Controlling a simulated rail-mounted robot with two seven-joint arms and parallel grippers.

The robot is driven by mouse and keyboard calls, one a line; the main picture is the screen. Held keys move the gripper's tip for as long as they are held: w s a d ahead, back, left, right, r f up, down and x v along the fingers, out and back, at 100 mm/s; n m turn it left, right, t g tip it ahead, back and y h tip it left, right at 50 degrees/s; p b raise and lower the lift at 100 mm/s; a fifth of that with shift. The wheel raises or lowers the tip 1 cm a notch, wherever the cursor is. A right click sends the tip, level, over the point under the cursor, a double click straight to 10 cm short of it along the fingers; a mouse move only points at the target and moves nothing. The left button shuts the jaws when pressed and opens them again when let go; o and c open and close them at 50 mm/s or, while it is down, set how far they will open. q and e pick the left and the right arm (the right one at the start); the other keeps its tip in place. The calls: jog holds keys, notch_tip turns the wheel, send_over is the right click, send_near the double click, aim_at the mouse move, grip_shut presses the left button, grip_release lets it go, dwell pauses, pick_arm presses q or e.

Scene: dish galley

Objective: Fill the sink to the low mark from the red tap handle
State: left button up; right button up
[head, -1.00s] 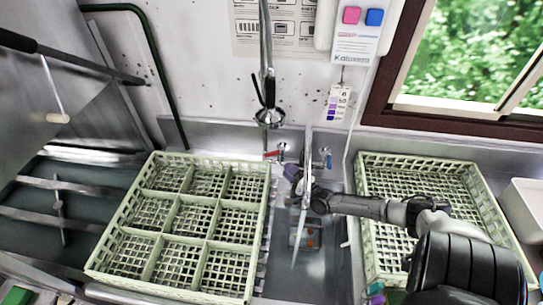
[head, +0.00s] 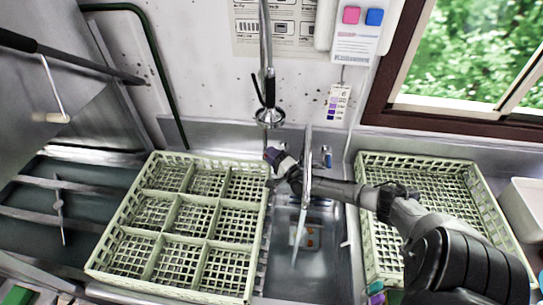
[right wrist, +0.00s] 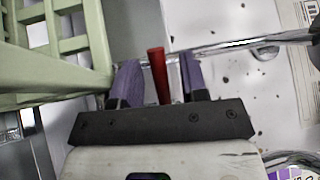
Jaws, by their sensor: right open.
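The red tap handle (right wrist: 158,75) shows in the right wrist view between the two purple fingers of my right gripper (right wrist: 160,84). Gaps show on both sides of it, and the fingers are open. In the head view my right gripper (head: 273,157) is at the back of the sink and hides the red handle. The blue tap handle (head: 327,157) is to its right. The narrow steel sink (head: 330,272) lies below, with an orange-marked patch on its floor. A long pale strip hangs over it; I cannot tell whether it is spout or water. My left gripper is out of view.
A green divided dish rack (head: 158,198) stands left of the sink, and another green rack (head: 372,253) stands right, under my right arm. A spray head (head: 270,117) hangs above the gripper. A purple-striped chart (head: 338,103) is on the wall.

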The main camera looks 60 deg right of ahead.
jog(key=shift+c, duration=0.3)
grip_shut()
